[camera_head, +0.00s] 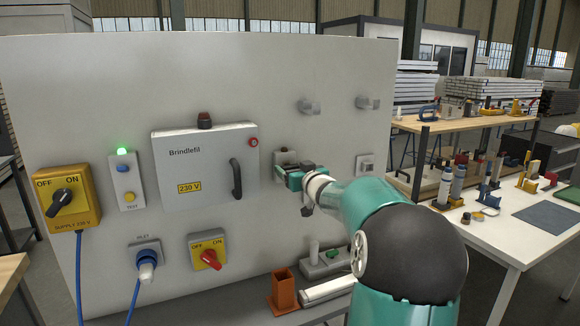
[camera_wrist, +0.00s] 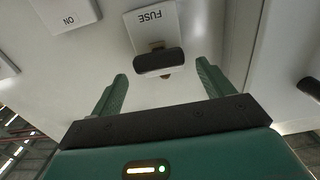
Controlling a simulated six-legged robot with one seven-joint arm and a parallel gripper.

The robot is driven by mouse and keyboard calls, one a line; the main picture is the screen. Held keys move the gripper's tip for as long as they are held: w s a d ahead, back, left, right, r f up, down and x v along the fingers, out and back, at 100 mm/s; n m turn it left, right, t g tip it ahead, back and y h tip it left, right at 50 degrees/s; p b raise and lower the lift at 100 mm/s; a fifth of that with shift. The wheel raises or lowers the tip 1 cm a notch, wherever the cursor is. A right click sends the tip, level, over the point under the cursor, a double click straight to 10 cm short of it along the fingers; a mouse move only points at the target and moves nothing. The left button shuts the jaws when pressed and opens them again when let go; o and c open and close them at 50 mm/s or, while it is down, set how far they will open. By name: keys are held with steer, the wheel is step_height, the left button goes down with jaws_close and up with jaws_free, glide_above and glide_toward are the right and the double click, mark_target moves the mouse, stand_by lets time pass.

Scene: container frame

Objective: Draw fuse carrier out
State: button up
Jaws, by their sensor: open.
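The fuse carrier (camera_wrist: 158,62) shows in the wrist view as a black grip standing out from a pale plate marked FUSE (camera_wrist: 150,22). My gripper (camera_wrist: 162,74) is open, with one green finger on each side just short of the black grip. There is clear space between each finger and the grip, and nothing is held. In the head view, my gripper (camera_head: 290,178) is at the panel, right of the grey cabinet. It hides most of the fuse holder (camera_head: 284,155), and the carrier itself cannot be made out there.
The closed cabinet (camera_head: 200,170) with its dark handle (camera_head: 236,178) is close on the left. A small white switch box (camera_head: 366,165) is to the right; its ON label shows in the wrist view (camera_wrist: 66,18). An orange-brown open box (camera_head: 284,292) and a grey block (camera_head: 326,264) stand below.

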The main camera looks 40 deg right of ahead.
steer(key=shift+x, duration=1.75)
steer(key=c, duration=1.4)
steer(key=shift+v, duration=1.5)
steer(key=o, duration=1.4)
steer(key=shift+s+a+r, duration=0.1)
steer(key=shift+s, duration=0.15)
steer(key=shift+w+f, duration=0.2)
steer(key=shift+w, duration=0.1)
glide_toward(292, 167)
steer(key=v, duration=0.5)
steer(key=shift+s+a, duration=0.2)
steer(key=shift+s, duration=0.05)
